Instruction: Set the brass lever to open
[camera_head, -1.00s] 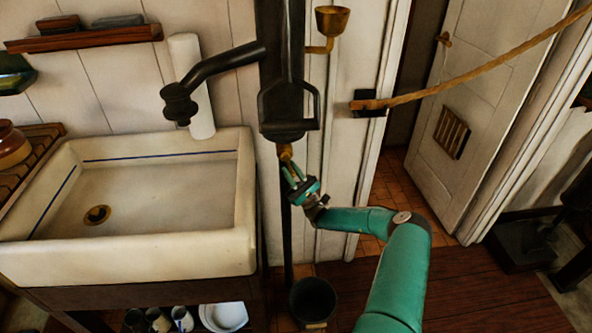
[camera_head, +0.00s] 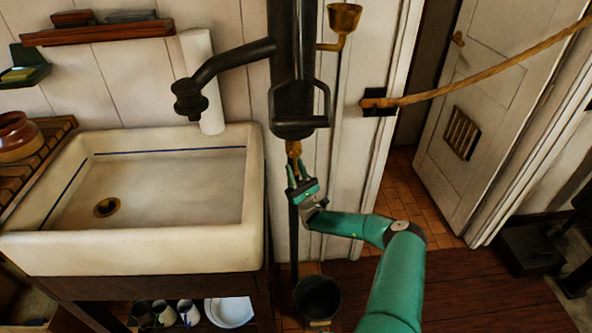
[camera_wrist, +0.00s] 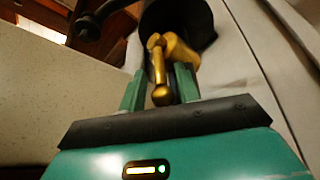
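The brass lever (camera_head: 293,150) hangs below the black pump body (camera_head: 292,75), with its rounded tip down. In the wrist view the lever (camera_wrist: 158,72) stands between my two fingers, its ball end nearest the palm. A thicker brass fitting (camera_wrist: 182,52) shows behind it. My gripper (camera_head: 300,178) is just under the pump; in the wrist view my gripper (camera_wrist: 161,85) is open, with a narrow gap on each side of the lever. I cannot tell whether a finger touches the brass fitting. No open or shut marking is readable.
A white sink (camera_head: 150,250) stands to the left, with a black spout (camera_head: 225,65) above it. A dark bucket (camera_head: 318,298) sits on the floor below. A rope (camera_head: 480,73) crosses the doorway at right. A brass cup (camera_head: 344,20) is beside the pump.

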